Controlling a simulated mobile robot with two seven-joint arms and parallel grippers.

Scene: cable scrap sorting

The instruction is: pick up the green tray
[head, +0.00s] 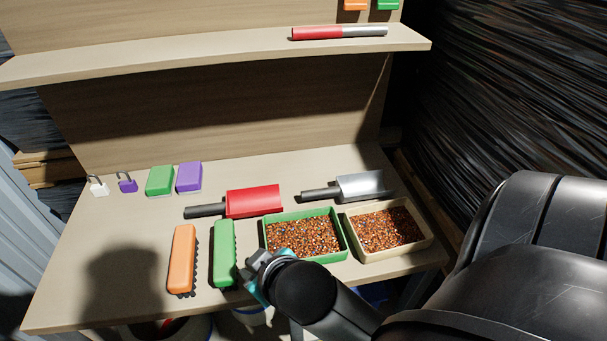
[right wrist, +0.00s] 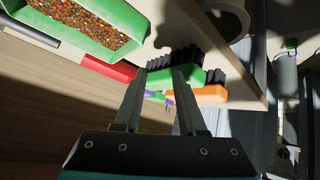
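The green tray (head: 328,258) stands on the workbench, full of brown and orange granules. It lies left of a beige tray, and its near left corner is partly behind my right gripper (head: 258,268). In the right wrist view the green tray (right wrist: 134,22) is at the upper left, cut off by the frame edge. My right gripper (right wrist: 160,78) has its two fingers apart with nothing held. It is by the tray's near left corner; I cannot tell whether it touches. A green brush (right wrist: 190,77) shows beyond the fingertips. My left gripper is not in view.
The beige tray (head: 400,253) stands close on the right. The green brush (head: 224,260) and an orange brush (head: 182,262) lie left. A red scoop (head: 254,202) and a grey scoop (head: 360,187) lie behind. The shelf (head: 200,55) overhangs the back. The bench's front left is clear.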

